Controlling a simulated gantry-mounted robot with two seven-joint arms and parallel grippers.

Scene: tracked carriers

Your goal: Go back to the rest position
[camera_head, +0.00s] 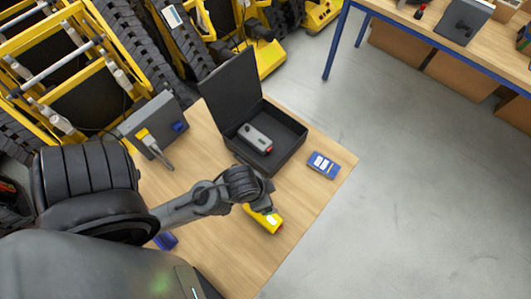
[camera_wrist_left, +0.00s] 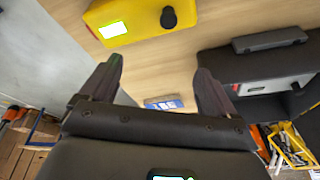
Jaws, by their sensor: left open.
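My left gripper (camera_head: 250,190) hangs over the wooden table (camera_head: 305,195) in the head view, where my wrist hides its fingers. In the left wrist view its two dark fingers (camera_wrist_left: 159,68) are spread apart with nothing between their tips. A yellow device (camera_head: 264,218) lies on the table close to the gripper, partly hidden by my wrist. It also shows at the top of the left wrist view (camera_wrist_left: 139,14), with a lit display and a black knob, apart from the fingers. My right gripper is in neither view.
An open black case (camera_head: 287,164) holds a grey device (camera_head: 255,138). A blue device (camera_head: 323,165) lies right of it. A grey box (camera_head: 153,125) with a yellow plug stands left. Yellow tracked carriers (camera_head: 262,57) are behind. Bare floor (camera_head: 430,165) lies right.

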